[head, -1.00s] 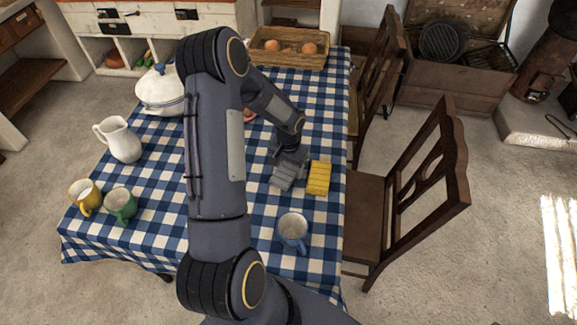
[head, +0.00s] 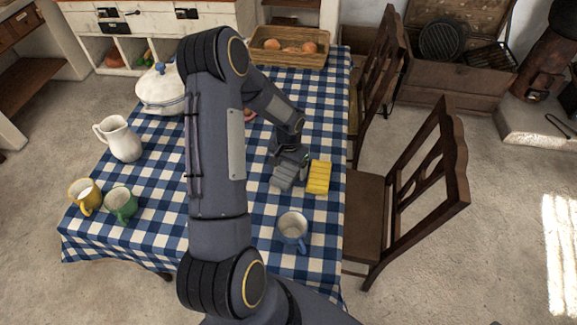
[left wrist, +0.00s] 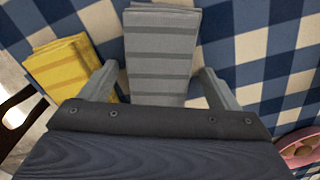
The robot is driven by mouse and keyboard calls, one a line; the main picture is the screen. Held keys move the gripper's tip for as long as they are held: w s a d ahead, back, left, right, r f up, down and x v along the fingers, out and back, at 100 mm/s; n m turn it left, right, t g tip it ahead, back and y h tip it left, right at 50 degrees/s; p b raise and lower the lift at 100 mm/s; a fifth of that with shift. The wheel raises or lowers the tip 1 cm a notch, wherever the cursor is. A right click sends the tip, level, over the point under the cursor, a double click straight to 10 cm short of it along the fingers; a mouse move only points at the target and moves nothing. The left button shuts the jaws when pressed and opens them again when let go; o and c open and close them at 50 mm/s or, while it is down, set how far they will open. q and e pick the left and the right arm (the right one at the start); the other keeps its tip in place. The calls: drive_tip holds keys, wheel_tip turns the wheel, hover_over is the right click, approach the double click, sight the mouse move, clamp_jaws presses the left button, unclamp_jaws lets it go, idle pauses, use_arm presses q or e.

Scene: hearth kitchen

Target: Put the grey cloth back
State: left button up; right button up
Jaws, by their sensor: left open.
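The grey cloth (head: 283,178) lies folded on the checked tablecloth, left of a folded yellow cloth (head: 319,177). In the left wrist view the grey cloth (left wrist: 162,40) shows darker stripes and lies between my fingers, with the yellow cloth (left wrist: 68,66) at the left. My left gripper (head: 287,163) is open at the far end of the grey cloth. In the left wrist view my left gripper (left wrist: 158,76) has a finger on either side of the cloth, with visible gaps. I cannot tell its exact height above the table. My right gripper is not in view.
A blue mug (head: 292,231) stands in front of the cloths. A white pitcher (head: 121,139), yellow mug (head: 84,196), green mug (head: 120,204) and white tureen (head: 160,91) stand left. A basket (head: 289,61) is at the back. Chairs (head: 410,195) stand right.

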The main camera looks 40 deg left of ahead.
use_arm(q)
wheel_tip(320, 180, up, 12)
wheel_tip(320, 180, up, 6)
drive_tip(key=t, duration=0.1)
hover_over(289, 168)
drive_tip(key=s+d, duration=0.2)
drive_tip(key=s, duration=0.1)
drive_tip(key=s+d+r+t+h, duration=0.2)
drive_tip(key=s+d+r, duration=0.1)
drive_tip(key=s+d, duration=0.4)
drive_tip(key=s+d+r+t+h, duration=0.1)
drive_tip(key=s+d+r+t, duration=0.1)
drive_tip(key=s+d+r, duration=0.2)
drive_tip(key=s+d+b, duration=0.1)
drive_tip(key=s+d, duration=0.2)
drive_tip(key=s, duration=0.4)
drive_tip(key=shift+r+t+h, duration=0.25)
drive_tip(key=shift+t+h, duration=0.05)
drive_tip(key=shift+h, duration=0.1)
